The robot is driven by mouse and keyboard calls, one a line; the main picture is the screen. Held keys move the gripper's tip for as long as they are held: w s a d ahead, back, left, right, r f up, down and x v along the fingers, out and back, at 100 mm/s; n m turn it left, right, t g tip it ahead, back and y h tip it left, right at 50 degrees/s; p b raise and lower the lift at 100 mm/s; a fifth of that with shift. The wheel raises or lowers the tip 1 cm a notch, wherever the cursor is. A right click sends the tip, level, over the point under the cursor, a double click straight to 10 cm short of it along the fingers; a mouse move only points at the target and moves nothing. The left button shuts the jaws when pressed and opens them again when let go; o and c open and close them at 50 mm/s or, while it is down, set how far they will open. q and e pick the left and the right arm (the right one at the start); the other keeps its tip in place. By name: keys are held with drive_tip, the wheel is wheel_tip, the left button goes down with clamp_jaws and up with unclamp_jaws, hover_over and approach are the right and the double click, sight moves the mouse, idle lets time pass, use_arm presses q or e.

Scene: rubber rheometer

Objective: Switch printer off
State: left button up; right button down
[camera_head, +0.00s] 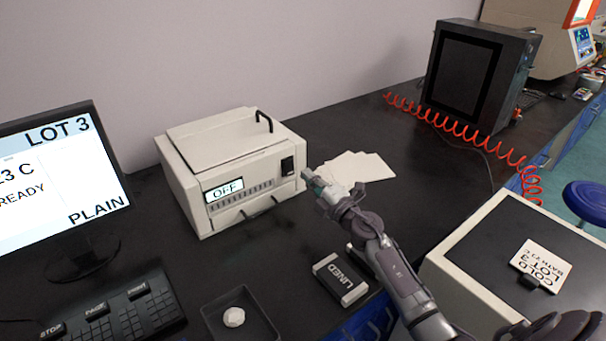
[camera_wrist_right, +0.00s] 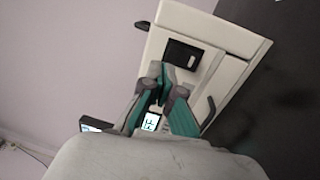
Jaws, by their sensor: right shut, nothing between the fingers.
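The printer (camera_head: 235,170) is a cream box on the black bench, with a small display (camera_head: 224,190) that reads "OFF". A black rocker switch (camera_head: 288,166) sits at the right end of its front face; it also shows in the right wrist view (camera_wrist_right: 183,54). My right gripper (camera_head: 308,174) is shut and empty, its fingertips just in front of the switch. In the right wrist view its green-padded fingers (camera_wrist_right: 163,84) point at the switch; whether they touch it I cannot tell. My left gripper is not in view.
A monitor (camera_head: 60,180) and keyboard (camera_head: 110,312) stand at the left. A black tray (camera_head: 240,318) with a white lump and a block marked "LINED" (camera_head: 341,279) lie in front. White sheets (camera_head: 352,167) lie right of the printer. A red coiled hose (camera_head: 462,134) crosses behind.

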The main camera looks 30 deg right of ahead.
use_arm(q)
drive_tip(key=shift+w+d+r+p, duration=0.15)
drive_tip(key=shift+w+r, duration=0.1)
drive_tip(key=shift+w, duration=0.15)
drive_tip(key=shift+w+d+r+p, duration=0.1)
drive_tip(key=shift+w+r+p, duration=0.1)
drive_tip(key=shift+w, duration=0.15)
use_arm(e)
drive_tip(key=s+d, duration=0.1)
drive_tip(key=s, duration=0.6)
drive_tip(key=shift+d+r, duration=0.2)
drive_tip(key=shift+r, duration=0.1)
drive_tip(key=shift+f, duration=0.1)
